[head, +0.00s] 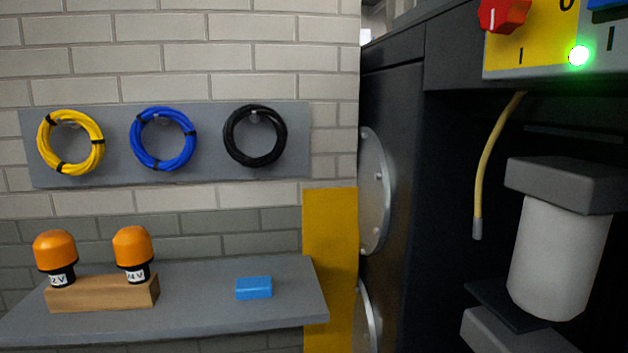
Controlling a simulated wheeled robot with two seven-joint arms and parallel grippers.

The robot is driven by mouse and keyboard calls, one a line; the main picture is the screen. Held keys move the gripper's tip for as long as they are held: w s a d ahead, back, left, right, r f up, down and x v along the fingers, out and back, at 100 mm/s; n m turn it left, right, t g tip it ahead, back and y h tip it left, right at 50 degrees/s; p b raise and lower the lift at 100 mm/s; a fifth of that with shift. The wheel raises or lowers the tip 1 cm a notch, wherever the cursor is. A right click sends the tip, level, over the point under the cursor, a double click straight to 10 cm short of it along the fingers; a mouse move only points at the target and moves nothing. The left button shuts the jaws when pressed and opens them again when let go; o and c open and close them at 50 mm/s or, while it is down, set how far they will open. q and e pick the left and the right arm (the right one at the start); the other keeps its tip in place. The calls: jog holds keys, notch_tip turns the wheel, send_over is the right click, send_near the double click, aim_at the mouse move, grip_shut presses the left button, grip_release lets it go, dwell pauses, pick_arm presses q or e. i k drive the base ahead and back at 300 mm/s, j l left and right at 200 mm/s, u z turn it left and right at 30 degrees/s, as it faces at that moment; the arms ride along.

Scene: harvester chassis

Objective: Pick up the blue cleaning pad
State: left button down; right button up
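The blue cleaning pad (254,288) is a small flat blue block. It lies on the grey shelf (215,310), right of the wooden block, with clear shelf around it. Neither of my grippers shows in the head view.
A wooden block (102,293) with two orange beacons (55,251) stands on the shelf's left. Yellow, blue and black cable coils (255,136) hang above. Right of the shelf are a yellow post (330,260) and the dark chassis (410,180) with a hanging yellow hose (488,160).

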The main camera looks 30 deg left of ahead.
aim_at(255, 288)
jog(key=u, duration=1.35)
